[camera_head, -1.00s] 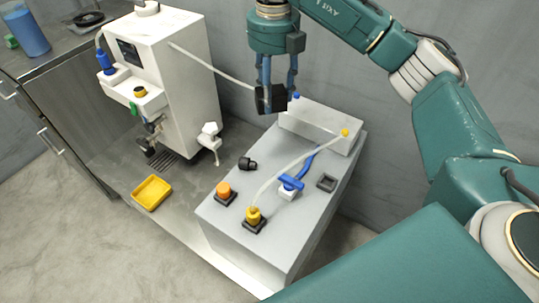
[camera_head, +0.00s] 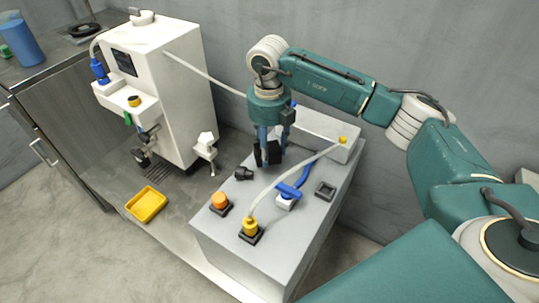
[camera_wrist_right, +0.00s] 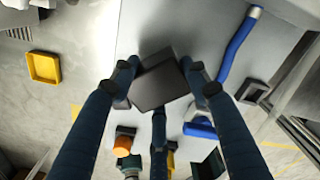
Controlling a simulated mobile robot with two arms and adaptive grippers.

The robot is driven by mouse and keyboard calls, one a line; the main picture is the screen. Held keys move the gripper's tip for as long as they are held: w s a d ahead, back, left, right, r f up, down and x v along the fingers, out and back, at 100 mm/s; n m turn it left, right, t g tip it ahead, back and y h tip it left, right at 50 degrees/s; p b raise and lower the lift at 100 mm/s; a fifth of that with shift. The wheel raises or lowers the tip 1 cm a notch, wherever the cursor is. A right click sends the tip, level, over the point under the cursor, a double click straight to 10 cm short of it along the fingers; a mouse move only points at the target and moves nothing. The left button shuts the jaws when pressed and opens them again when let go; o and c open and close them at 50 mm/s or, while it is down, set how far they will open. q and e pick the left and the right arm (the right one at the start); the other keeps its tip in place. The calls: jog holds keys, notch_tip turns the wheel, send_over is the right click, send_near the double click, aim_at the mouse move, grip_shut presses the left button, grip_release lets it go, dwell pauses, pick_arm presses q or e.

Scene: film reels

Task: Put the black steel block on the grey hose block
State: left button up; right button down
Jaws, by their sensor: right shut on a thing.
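My right gripper (camera_head: 272,150) is shut on the black steel block (camera_head: 274,153) and holds it above the grey plinth. A long pale grey block with hose fittings (camera_head: 320,131), which I take as the grey hose block, lies along the back of the plinth. The gripper hangs in front of its left end and partly hides it. I cannot tell the exact gap below the held block. My left gripper is not in view.
The grey plinth (camera_head: 230,238) bears an orange knob (camera_head: 219,201), a yellow fitting (camera_head: 250,228), a blue valve (camera_head: 288,191), a black square frame (camera_head: 325,191) and a small black part (camera_head: 244,173). A clear hose arches over it. A white machine (camera_head: 185,85) and yellow tray (camera_head: 147,204) are left.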

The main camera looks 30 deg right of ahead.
aim_at(269, 147)
notch_tip(269, 147, down, 2)
jog(key=shift+f, duration=0.15)
jog(key=shift+w, duration=0.1)
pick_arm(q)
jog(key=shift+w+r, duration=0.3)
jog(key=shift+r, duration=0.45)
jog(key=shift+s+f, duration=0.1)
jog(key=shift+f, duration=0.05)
pick_arm(e)
jog(key=shift+f, duration=0.15)
jog(key=c, duration=0.9)
grip_release()
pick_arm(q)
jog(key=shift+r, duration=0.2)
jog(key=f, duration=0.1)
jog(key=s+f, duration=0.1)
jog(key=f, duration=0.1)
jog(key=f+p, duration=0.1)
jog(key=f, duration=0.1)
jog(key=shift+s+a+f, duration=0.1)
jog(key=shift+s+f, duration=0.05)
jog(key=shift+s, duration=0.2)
pick_arm(e)
notch_tip(269, 147, up, 12)
jog(key=shift+r, duration=0.1)
